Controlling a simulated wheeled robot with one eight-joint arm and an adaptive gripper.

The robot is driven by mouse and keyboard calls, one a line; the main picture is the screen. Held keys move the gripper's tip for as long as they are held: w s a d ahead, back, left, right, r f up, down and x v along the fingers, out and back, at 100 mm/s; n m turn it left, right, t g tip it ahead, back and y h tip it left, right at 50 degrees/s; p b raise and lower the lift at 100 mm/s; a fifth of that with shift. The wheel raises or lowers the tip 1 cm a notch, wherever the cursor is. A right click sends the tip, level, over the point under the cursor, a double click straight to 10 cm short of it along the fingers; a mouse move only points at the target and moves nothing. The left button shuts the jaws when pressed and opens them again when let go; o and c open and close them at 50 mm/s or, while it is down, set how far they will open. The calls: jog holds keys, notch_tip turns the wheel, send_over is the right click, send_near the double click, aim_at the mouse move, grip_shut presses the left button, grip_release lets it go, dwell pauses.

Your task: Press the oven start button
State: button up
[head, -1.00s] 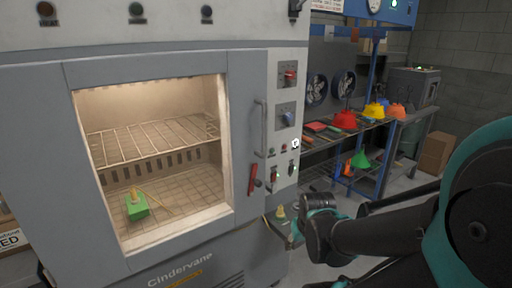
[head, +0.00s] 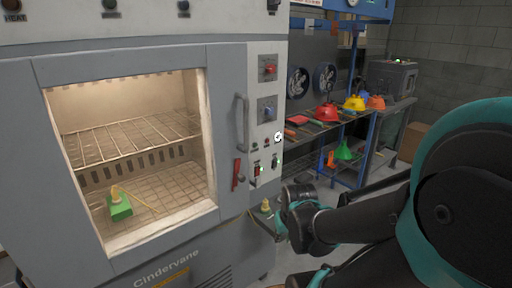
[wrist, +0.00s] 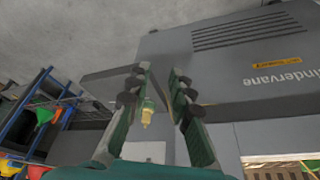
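The grey oven (head: 130,60) stands on the left in the head view, its lit chamber showing through the window. I cannot read which is the start button. In the wrist view my gripper (wrist: 157,75) is open and empty, below the panel near the oven's lower front, which shows upside down. No button shows between its fingers.
A red handle (head: 237,174) and a grey door bar (head: 243,122) stick out.

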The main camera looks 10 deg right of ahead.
grip_shut()
dwell(1.1)
